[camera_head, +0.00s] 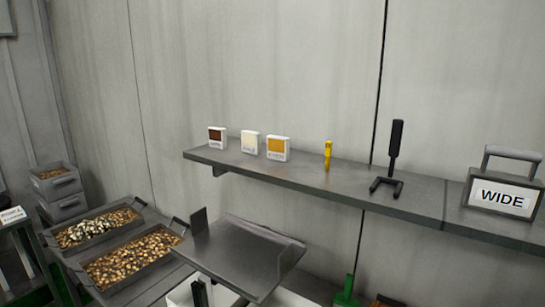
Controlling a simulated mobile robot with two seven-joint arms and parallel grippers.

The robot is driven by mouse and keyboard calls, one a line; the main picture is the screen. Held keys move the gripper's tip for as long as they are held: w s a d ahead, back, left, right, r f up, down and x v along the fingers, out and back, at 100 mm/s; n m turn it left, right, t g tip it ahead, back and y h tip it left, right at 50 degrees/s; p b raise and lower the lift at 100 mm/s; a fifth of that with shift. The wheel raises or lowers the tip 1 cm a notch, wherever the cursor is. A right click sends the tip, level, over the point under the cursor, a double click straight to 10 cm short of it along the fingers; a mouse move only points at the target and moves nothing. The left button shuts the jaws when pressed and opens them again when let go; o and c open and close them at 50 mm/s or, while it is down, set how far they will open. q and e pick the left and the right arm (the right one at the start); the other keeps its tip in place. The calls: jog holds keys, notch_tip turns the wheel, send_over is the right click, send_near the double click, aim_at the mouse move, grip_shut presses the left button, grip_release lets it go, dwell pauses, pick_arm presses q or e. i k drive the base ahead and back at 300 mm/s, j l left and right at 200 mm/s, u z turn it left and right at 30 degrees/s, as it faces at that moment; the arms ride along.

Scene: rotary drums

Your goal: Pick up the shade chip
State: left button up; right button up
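Three small white-framed shade chips stand upright on the grey wall shelf (320,180). The left one has a dark brown face (217,137), the middle one a cream face (250,142), and the right one, a little larger in view, an amber face (278,148). Each has small lettering below its face, too small to read. The middle and right chips stand close together, and the brown one stands apart to the left. I cannot make out either of my grippers in the head view.
A yellow pen-like tool (327,155), a black forked tool (391,158) and a handled block marked WIDE (502,197) stand on the shelf. Below are a grey metal tray (240,257), bins of brown pieces (132,262) and stacked grey boxes (60,190). The shelf front before the chips is clear.

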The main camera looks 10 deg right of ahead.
aim_at(217, 136)
jog(key=j+z, duration=0.15)
jog(key=z, duration=0.25)
jog(key=i+j+z, duration=0.1)
jog(key=z, duration=0.25)
jog(key=j+z, duration=0.2)
jog(key=z, duration=0.2)
jog(key=j+z, duration=0.15)
jog(key=z, duration=0.25)
jog(key=k+j+z, duration=0.2)
jog(key=j, duration=0.15)
jog(key=j+z, duration=0.2)
jog(key=j, duration=0.15)
jog(key=k+j+z, duration=0.2)
jog(key=k+j, duration=0.15)
jog(key=j, duration=0.2)
jog(key=k+j+z, duration=0.1)
jog(key=j, duration=0.3)
jog(key=k+j, duration=0.15)
jog(key=j, duration=0.2)
